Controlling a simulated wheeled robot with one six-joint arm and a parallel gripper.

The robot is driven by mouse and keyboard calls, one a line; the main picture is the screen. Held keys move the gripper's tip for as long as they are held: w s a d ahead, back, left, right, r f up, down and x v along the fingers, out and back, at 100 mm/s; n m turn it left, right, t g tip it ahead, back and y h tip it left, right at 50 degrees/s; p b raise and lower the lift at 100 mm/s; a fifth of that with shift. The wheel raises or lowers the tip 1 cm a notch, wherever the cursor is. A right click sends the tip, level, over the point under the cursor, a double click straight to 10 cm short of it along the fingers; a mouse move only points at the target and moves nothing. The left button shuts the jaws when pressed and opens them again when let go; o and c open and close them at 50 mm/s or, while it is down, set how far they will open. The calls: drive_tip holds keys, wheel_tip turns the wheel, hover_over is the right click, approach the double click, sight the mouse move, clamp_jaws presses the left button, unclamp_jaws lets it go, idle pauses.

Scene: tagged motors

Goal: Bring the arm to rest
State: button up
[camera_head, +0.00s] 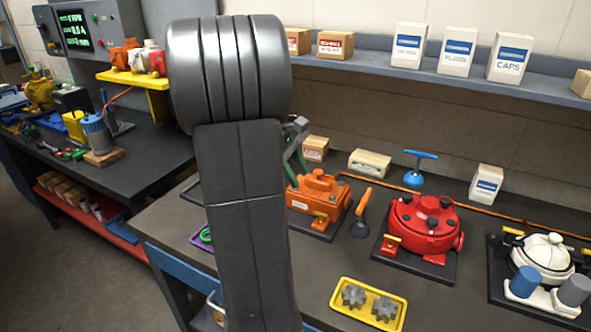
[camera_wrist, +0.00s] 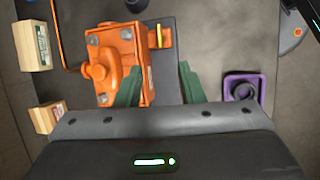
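My arm (camera_head: 240,200) rises in the middle of the head view and hides much of the bench behind it. My gripper (camera_wrist: 159,80) shows two green fingers spread apart in the wrist view, with nothing held between them. The orange motor (camera_wrist: 122,62) lies beyond the fingers, mostly to the left of the gap. It also shows in the head view (camera_head: 318,197) on a dark base plate, right of my arm. Only a small part of my gripper shows in the head view, beside the arm; whether it touches the motor cannot be told.
A red motor (camera_head: 421,222) and a white motor (camera_head: 545,256) stand to the right. A yellow tray (camera_head: 345,309) with gears lies in front. A purple tray (camera_wrist: 262,88) is right of my fingers. Cartons (camera_wrist: 33,46) stand to their left. A shelf (camera_head: 440,77) runs above the bench.

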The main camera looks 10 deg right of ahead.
sight(319, 214)
drive_tip(key=shift+f, duration=0.1)
drive_tip(key=x, duration=1.4)
drive_tip(key=shift+s, duration=0.1)
drive_tip(key=shift+n+t, duration=0.4)
drive_tip(key=shift+n, duration=0.4)
